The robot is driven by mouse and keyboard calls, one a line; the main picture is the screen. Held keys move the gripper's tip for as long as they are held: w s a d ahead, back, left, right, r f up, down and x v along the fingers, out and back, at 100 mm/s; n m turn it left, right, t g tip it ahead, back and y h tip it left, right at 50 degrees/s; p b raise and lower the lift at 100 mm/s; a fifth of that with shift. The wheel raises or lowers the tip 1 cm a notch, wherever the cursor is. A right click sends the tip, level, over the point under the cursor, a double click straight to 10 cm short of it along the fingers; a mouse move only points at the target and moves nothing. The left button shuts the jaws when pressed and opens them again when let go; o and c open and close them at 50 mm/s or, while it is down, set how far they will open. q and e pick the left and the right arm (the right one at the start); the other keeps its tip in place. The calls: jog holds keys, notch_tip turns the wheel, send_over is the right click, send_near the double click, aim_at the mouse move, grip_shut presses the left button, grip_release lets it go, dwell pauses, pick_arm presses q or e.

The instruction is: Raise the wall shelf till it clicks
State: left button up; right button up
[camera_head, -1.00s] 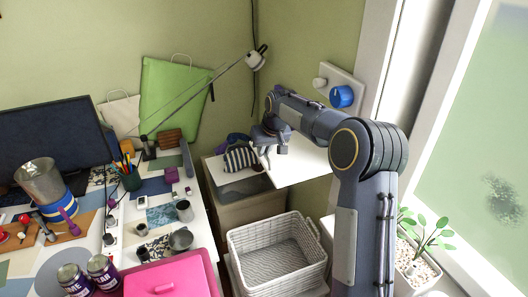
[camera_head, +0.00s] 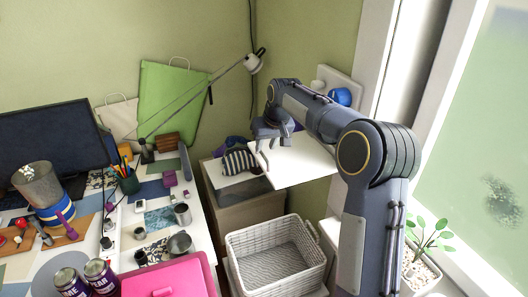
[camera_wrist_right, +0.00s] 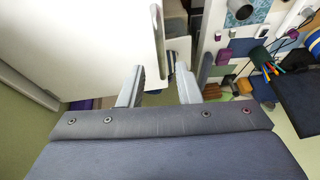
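The wall shelf (camera_head: 302,165) is a flat white board in the corner to the right of the cabinet. My right gripper (camera_head: 267,153) is at the shelf's left edge in the head view. In the right wrist view its two fingers (camera_wrist_right: 158,74) are apart, with the shelf's edge showing near and between the tips. I cannot tell whether they touch it. My left gripper is not in view.
A striped bag (camera_head: 239,160) lies beside the shelf on the cabinet (camera_head: 240,207). A white basket (camera_head: 276,258) stands below. A blue knob (camera_head: 340,97) is on a wall plate behind my arm. The cluttered desk (camera_head: 199,222) is at left, a potted plant (camera_head: 428,236) at right.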

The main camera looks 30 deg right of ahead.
jog(key=shift+v, duration=1.85)
jog(key=shift+s, duration=0.1)
jog(key=s+a+r+y, duration=0.1)
jog(key=s+a, duration=0.2)
jog(key=s, duration=0.7)
jog(key=s+a+y, duration=0.1)
jog(key=s+a, duration=0.3)
jog(key=s, duration=0.7)
jog(key=s+a+f, duration=0.4)
jog(key=s, duration=0.3)
jog(key=s+a+f+t+y, duration=0.1)
jog(key=s+a+f, duration=0.2)
jog(key=s+f, duration=0.2)
jog(key=s, duration=0.3)
jog(key=shift+s+a, duration=0.25)
jog(key=shift+a, duration=0.1)
